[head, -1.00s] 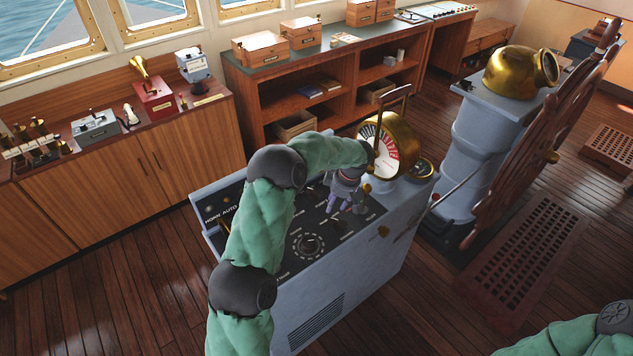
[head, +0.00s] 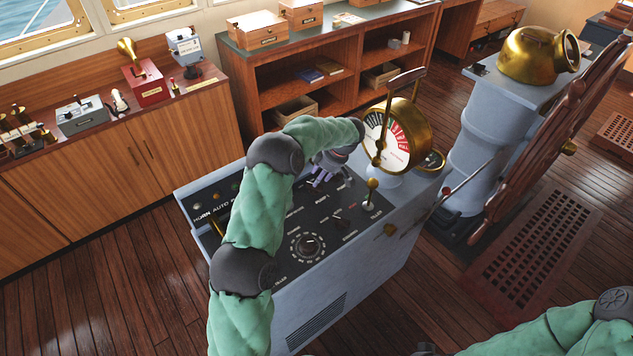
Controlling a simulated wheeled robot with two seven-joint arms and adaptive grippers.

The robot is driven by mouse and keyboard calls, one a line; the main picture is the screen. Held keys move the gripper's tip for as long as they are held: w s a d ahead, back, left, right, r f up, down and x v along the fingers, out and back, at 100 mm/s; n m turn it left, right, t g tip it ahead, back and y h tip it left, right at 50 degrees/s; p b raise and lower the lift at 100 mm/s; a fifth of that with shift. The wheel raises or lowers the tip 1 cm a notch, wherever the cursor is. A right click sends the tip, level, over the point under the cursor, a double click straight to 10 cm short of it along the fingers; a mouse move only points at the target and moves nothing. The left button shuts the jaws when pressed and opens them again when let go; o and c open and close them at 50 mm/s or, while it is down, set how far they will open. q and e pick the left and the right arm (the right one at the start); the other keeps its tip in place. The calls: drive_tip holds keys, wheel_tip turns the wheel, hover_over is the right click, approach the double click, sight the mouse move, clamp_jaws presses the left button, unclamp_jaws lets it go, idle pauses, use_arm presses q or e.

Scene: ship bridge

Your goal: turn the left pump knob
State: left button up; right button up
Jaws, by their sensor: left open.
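The blue-grey console (head: 335,315) has a black control panel (head: 283,262) with small white labels, knobs and levers. My left gripper (head: 322,184) is open, fingers pointing down, over the far part of the panel near a label that seems to read PUMP L. The left pump knob cannot be made out; the gripper and wrist cover part of that area. Whether the fingers touch a knob cannot be told. A small dark knob (head: 338,217) sits nearer, and a larger round dial knob (head: 308,244) is at the panel's front. My right gripper is out of frame.
A brass telegraph dial (head: 405,135) stands at the panel's right end, and a gold-topped lever (head: 370,192) rises beside it. A wooden ship's wheel (head: 535,150) and pedestal stand to the right. Wooden cabinets (head: 85,185) line the back left.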

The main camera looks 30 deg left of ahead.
use_arm(q)
drive_tip(key=shift+x, duration=1.95)
drive_tip(key=shift+s, duration=0.1)
clamp_jaws()
